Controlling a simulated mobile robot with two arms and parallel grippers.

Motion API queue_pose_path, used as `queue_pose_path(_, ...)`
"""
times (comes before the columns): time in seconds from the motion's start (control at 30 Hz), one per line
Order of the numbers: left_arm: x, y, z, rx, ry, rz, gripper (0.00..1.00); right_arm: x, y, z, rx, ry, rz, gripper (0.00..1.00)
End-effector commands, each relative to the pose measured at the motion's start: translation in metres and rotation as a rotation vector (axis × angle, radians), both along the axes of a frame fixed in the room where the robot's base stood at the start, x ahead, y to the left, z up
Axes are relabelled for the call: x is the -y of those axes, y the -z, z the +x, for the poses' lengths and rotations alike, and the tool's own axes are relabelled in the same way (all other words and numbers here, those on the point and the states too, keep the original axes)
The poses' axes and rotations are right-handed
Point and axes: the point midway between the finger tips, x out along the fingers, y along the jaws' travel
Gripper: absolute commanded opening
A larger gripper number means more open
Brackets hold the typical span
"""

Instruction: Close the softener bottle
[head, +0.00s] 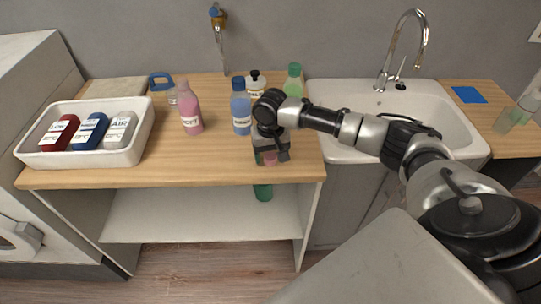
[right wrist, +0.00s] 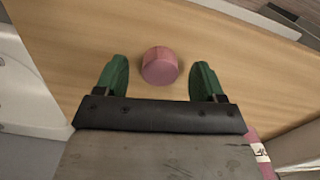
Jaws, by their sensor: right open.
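The pink softener bottle (head: 190,112) stands upright on the wooden counter, left of the blue bottle; part of it shows at the lower right edge of the right wrist view (right wrist: 259,152). A loose pink cap (right wrist: 160,66) rests on the counter near its front edge. My right gripper (right wrist: 160,80) is open above the counter, its green fingers on either side of the cap and apart from it. In the head view the gripper (head: 271,156) partly hides the cap. My left gripper is not in view.
A blue bottle (head: 241,106), a black-capped bottle (head: 256,84) and a green bottle (head: 293,80) stand nearby. A white tray (head: 134,154) with several bottles is at left, the sink (head: 340,98) at right. The counter's front middle is clear.

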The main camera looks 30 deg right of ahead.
Motion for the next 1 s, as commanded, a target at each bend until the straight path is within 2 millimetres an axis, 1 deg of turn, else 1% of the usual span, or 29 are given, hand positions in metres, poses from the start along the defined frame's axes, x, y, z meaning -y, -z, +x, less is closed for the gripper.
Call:
queue_pose_path(0.1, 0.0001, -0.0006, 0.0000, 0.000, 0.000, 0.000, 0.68, -0.0002, 0.0047, -0.0001, 0.001, -0.001, 0.001, 0.69)
queue_pose_path(0.37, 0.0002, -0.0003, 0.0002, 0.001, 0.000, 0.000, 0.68, 0.0001, 0.0046, -0.0001, 0.001, 0.000, 0.000, 0.69)
queue_pose_path(0.4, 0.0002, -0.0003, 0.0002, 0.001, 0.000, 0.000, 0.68, 0.0001, 0.0045, -0.0001, 0.001, 0.000, 0.000, 0.68)
queue_pose_path(0.73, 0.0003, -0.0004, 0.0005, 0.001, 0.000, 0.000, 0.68, 0.0002, 0.0042, -0.0001, 0.001, 0.000, 0.000, 0.17)
queue_pose_path(1.0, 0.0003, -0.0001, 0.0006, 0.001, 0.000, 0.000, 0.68, 0.0002, 0.0032, 0.0000, 0.001, 0.000, 0.000, 0.17)
